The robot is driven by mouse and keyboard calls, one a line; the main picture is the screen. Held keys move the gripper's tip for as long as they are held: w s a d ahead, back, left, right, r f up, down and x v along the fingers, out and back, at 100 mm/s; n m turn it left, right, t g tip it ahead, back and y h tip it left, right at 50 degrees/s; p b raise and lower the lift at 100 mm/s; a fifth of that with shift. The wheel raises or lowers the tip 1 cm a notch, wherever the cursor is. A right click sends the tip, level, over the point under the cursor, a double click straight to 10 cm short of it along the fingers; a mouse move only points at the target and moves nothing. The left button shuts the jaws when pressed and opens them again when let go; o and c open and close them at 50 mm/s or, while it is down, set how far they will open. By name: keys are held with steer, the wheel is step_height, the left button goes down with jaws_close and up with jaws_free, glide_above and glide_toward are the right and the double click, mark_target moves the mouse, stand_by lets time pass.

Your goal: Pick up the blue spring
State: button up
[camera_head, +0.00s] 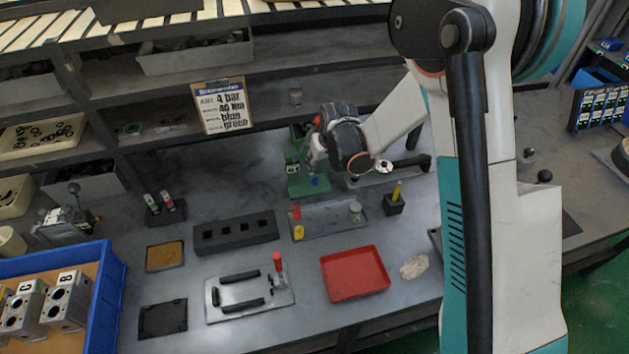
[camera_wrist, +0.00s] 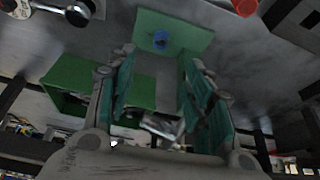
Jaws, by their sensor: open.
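The blue spring (camera_head: 314,181) is a small blue piece standing on the front part of a green fixture (camera_head: 297,187) at the back of the bench. It also shows in the wrist view (camera_wrist: 161,39), on a flat green plate just beyond my fingertips. My gripper (camera_wrist: 158,62) is open and empty, its two teal-padded fingers spread to either side of the spring's line and apart from it. In the head view my gripper is by the green fixture, above and behind the spring; its fingertips are partly hidden there.
A grey tray (camera_head: 336,225) with red, yellow and grey pieces lies in front of the fixture. A black block with a yellow peg (camera_head: 394,205) stands to the right. A red tray (camera_head: 380,276) and a dark slotted block (camera_head: 208,240) lie nearer. Shelves rise behind.

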mark_target(315, 179)
steer(key=x, duration=0.4)
steer(key=b+x, duration=0.1)
steer(key=x, duration=0.3)
steer(key=b+x, duration=0.1)
steer(key=x, duration=0.4)
steer(key=shift+w+a+r, duration=0.1)
steer(key=shift+w+a, duration=0.05)
steer(key=shift+w, duration=0.1)
steer(key=c, duration=1)
